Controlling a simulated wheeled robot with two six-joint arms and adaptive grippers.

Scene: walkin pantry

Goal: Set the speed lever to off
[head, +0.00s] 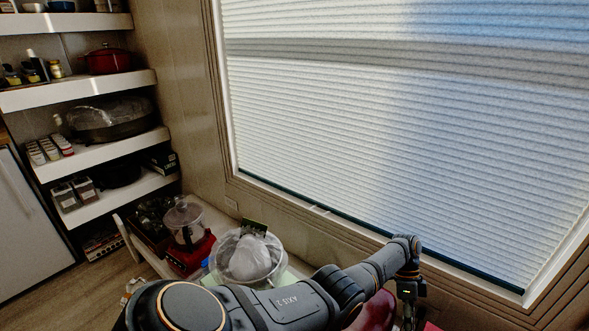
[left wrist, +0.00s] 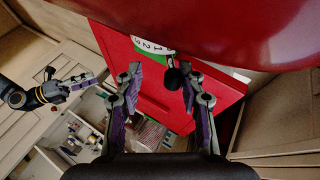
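A glossy red mixer head (left wrist: 220,30) fills the top of the left wrist view. Below it is a dial (left wrist: 152,46) with white and green parts and the numerals 1 and 2. A dark round knob (left wrist: 171,79), apparently the speed lever's end, lies between the fingertips of my left gripper (left wrist: 163,82). The fingers are spread, with a visible gap to the knob on the left side. In the head view the mixer (head: 376,312) is mostly hidden behind my left arm, whose gripper (head: 408,288) points down beside it. My right gripper (left wrist: 84,80) shows at the left in the wrist view.
A clear bowl (head: 247,258) and a red-based food processor (head: 188,225) stand on the counter left of the mixer. A window with a blind (head: 400,130) is behind. Shelves with pots and jars (head: 85,98) are at the far left.

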